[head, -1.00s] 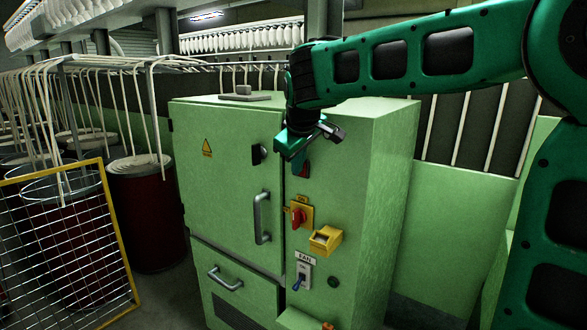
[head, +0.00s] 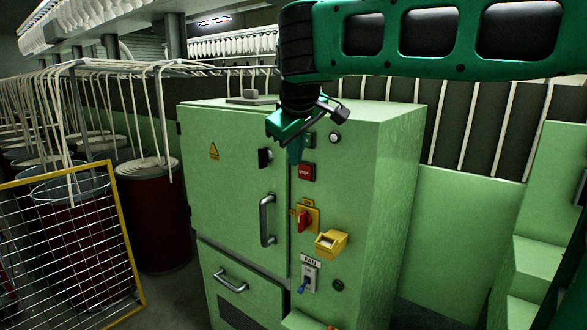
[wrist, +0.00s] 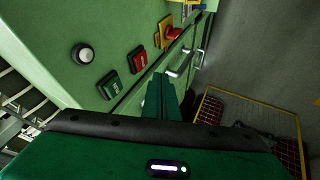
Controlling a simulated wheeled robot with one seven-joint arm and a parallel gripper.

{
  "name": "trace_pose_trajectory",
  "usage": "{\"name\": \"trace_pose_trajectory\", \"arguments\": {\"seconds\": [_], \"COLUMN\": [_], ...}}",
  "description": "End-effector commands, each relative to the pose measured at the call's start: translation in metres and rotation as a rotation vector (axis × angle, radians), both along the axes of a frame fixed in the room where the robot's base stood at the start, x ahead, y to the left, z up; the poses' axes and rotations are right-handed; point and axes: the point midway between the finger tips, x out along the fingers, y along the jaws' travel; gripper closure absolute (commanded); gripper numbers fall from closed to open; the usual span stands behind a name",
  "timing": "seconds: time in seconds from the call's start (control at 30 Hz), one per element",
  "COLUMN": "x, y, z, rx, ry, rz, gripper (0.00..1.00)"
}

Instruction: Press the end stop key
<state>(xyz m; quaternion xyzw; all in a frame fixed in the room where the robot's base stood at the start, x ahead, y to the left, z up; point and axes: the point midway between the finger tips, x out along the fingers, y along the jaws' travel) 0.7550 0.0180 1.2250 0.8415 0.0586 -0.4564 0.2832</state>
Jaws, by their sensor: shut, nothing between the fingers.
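The red stop key (head: 305,172), marked STOP, is on the front of the green cabinet, below a green key (head: 308,140). The wrist view also shows the red key (wrist: 136,60) and the green key (wrist: 108,84). My gripper (head: 294,160) is shut and empty, pointing down in front of the panel, just left of and above the stop key in the head view. In the wrist view its shut fingertips (wrist: 160,80) lie to the right of and below the red key. A gap seems to show there, but its depth is hard to tell.
A round pale lamp or button (head: 334,138) is beside the green key. Below are a red-and-yellow switch (head: 305,220), a yellow box (head: 330,243) and a FAN switch (head: 310,277). A door handle (head: 266,220) is at left, with a yellow-framed mesh guard (head: 125,235) beyond.

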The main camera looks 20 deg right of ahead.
Motion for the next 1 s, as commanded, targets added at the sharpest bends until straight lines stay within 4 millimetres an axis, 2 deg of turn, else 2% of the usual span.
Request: {"name": "trace_pose_trajectory", "arguments": {"seconds": [0.1, 0.27, 1.0], "x": [-0.008, -0.013, -0.014], "y": [0.003, 0.005, 0.006], "z": [0.012, 0.019, 0.019], "rx": [0.001, 0.0, 0.0], "ry": [-0.002, 0.0, 0.001], "rz": [0.001, 0.002, 0.004], "gripper": [1.0, 1.0, 1.0]}}
